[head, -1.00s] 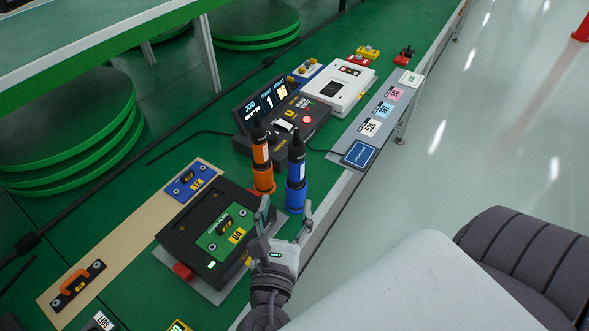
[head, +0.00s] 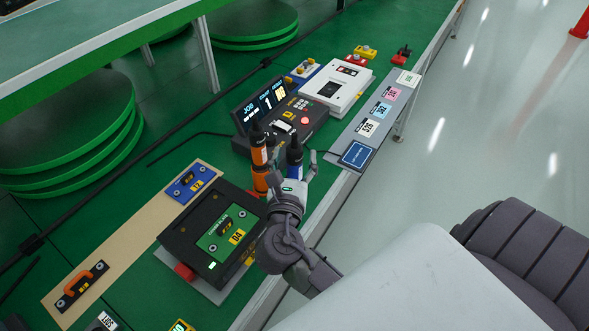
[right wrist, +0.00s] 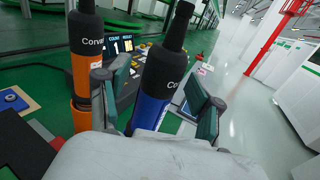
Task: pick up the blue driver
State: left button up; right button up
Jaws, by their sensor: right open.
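The blue driver (head: 295,149) stands upright on the green bench, with a black top and a blue lower body. In the right wrist view the blue driver (right wrist: 161,72) rises between the two fingers of my right gripper (right wrist: 157,88). In the head view my right gripper (head: 293,166) is open, at the near side of the driver, and hides its lower part. I cannot tell whether a finger touches it. An orange driver (head: 259,153) stands just left of it; it also shows in the right wrist view (right wrist: 86,75), outside the left finger. My left gripper is not in view.
A black fixture with a green plate (head: 221,240) lies near my right wrist. A control box with a display (head: 265,105) and a white case (head: 338,88) stand behind the drivers. A grey strip with label cards (head: 381,110) runs along the bench's right edge.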

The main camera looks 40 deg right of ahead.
aim_at(294, 134)
jog(key=shift+w+d, duration=0.2)
grip_shut()
jog(key=shift+r, duration=0.1)
dwell(0.4)
notch_tip(294, 134, up, 10)
jog(key=shift+p, duration=0.95)
